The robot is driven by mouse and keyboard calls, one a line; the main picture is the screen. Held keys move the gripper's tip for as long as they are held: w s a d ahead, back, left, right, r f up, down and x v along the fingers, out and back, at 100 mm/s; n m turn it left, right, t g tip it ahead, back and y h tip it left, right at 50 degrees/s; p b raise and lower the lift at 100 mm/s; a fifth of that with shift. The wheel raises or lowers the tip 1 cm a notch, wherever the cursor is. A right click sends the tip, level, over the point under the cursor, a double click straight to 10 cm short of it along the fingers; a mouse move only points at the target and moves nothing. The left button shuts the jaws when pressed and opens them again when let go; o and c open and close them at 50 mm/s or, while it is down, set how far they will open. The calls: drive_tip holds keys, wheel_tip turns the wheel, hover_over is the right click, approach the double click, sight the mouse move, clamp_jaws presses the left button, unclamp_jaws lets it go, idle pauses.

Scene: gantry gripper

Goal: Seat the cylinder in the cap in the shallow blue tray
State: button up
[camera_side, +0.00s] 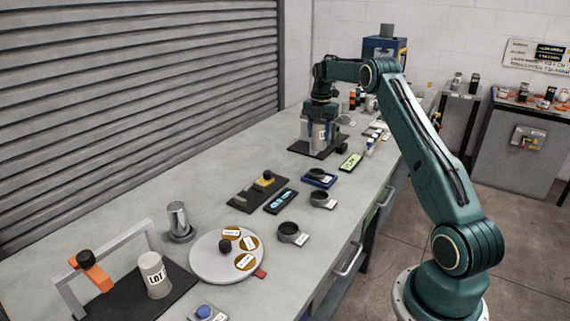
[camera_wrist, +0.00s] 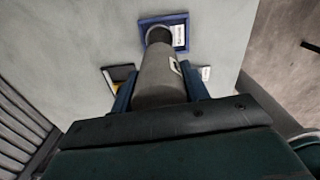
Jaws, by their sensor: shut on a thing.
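My gripper (camera_side: 321,128) is shut on a grey cylinder (camera_side: 320,136) at the far part of the bench. In the wrist view the cylinder (camera_wrist: 160,78) sits between my two blue fingers (camera_wrist: 160,92), with a pale label on its side. The shallow blue tray (camera_side: 332,184) lies nearer to the side camera, apart from the cylinder. It holds a dark round cap (camera_side: 318,173) and a white label. In the wrist view the tray (camera_wrist: 146,21) is beyond the cylinder's far end, and that end partly covers the cap (camera_wrist: 158,33).
Other dark caps (camera_side: 320,197) and (camera_side: 289,230) stand along the bench in front of the tray.

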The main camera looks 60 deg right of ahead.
drive_tip(key=shift+f, duration=5.35)
drive_tip(key=shift+f, duration=0.1)
drive_tip(key=o, duration=1.3)
drive_tip(key=shift+f, duration=0.1)
wheel_tip(320, 180, up, 12)
drive_tip(key=shift+r, duration=0.2)
